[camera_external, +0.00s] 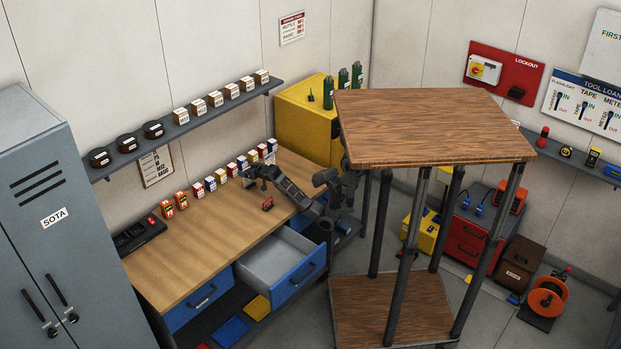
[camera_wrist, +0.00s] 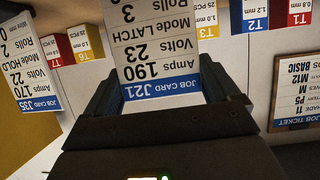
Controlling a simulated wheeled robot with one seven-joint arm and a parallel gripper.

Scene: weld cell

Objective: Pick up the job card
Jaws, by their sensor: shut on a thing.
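In the wrist view a white job card (camera_wrist: 155,45) with a blue band marked J21 stands between the fingers of my gripper (camera_wrist: 162,92). My gripper is shut on it. The card's print appears upside down, and its far end runs out of the top of the picture. A second job card (camera_wrist: 38,80), marked J35, stands apart to the left in the wrist view. In the outside view my gripper (camera_external: 250,173) is over the back right part of the workbench (camera_external: 190,225), near the row of small boxes. The held card is too small to make out surely there.
Small coloured boxes (camera_external: 222,176) stand along the bench's back edge. A job ticket (camera_external: 156,167) hangs on the wall below a shelf (camera_external: 190,125). A drawer (camera_external: 280,262) stands open at the bench front. A tall wood-topped table (camera_external: 435,125) stands right of my arm.

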